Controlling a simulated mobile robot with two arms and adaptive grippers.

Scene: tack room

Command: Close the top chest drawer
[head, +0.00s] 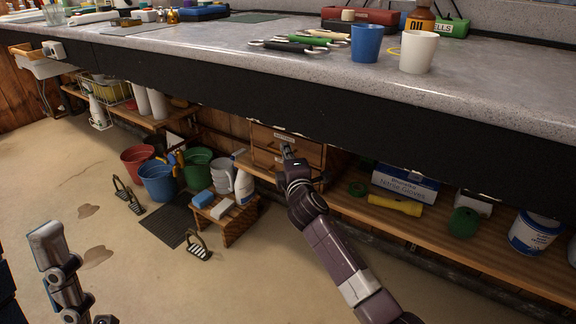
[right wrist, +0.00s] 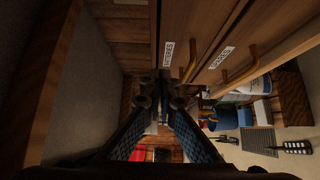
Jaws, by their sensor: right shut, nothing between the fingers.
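The small wooden chest (head: 262,139) stands on the shelf under the counter, with a white label on its upper front. In the right wrist view, one labelled drawer front (right wrist: 170,25) with a brass handle is beside a second drawer front (right wrist: 215,35) with its own label and handle. How far the top drawer stands out is hard to tell. My right gripper (head: 287,149) is shut and empty at the chest front; its dark fingers also show in the right wrist view (right wrist: 160,90), close to the first drawer's edge. Contact is unclear. Part of my left gripper (head: 48,245) shows at lower left, away from the chest.
The counter (head: 480,85) overhangs the chest closely. A nitrile gloves box (head: 404,184), yellow flashlight (head: 395,206) and green roll (head: 464,222) stand right on the shelf. A white spray bottle (head: 244,188), wooden step stool (head: 238,226) and buckets (head: 158,182) are left.

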